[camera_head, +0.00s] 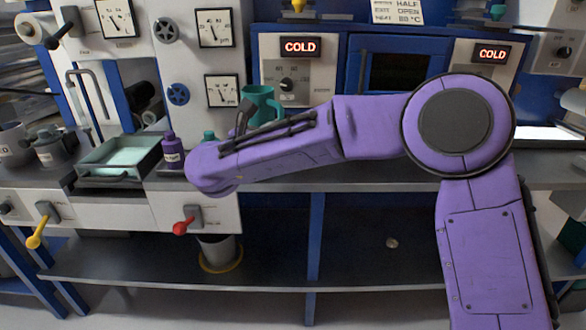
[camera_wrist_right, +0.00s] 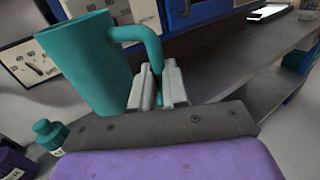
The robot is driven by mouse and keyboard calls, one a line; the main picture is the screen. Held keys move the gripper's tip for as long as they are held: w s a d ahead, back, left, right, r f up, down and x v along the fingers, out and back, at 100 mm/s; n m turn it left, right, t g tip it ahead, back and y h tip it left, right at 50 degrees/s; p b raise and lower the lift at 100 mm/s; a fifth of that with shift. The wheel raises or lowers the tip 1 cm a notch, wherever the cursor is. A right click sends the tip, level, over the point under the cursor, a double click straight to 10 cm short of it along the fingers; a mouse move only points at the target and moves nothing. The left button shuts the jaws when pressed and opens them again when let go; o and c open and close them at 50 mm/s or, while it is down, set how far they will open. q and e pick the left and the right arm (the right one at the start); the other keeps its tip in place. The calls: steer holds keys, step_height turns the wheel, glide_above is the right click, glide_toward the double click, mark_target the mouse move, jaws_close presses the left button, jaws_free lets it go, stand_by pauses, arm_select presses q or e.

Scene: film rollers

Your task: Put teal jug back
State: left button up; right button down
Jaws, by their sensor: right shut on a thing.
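The teal jug (camera_head: 262,103) shows above my right forearm in the head view, in front of the white and blue machine panel. It also fills the upper left of the right wrist view (camera_wrist_right: 85,62), roughly upright with a slight tilt. My right gripper (camera_wrist_right: 158,82) is shut on the jug's handle, which curves down to the fingers. In the head view the right gripper (camera_head: 243,113) is a dark shape at the jug's left side. The jug's lower part is hidden there by my purple arm. My left gripper is in neither view.
A purple bottle (camera_head: 172,152) and a teal bottle (camera_head: 209,135) stand on the grey counter, below the jug in the picture. A tray of pale liquid (camera_head: 120,158) lies left of them. The counter right of my forearm (camera_head: 385,178) looks clear. Lever handles stick out at the front left.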

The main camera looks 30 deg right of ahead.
steer(key=w+d+f, duration=0.2)
steer(key=d+f, duration=0.1)
steer(key=f, duration=0.1)
steer(key=w+d+f+p, duration=0.1)
steer(key=w+d+f, duration=0.1)
steer(key=d+f, duration=0.2)
steer(key=w+d+f, duration=0.2)
steer(key=d+f, duration=0.2)
steer(key=shift+w+d+f+p, duration=0.1)
steer(key=shift+d+f+p, duration=0.1)
steer(key=shift+f+p, duration=0.15)
steer(key=shift+f+b, duration=0.1)
steer(key=shift+b, duration=0.2)
steer(key=c, duration=1.1)
jaws_free()
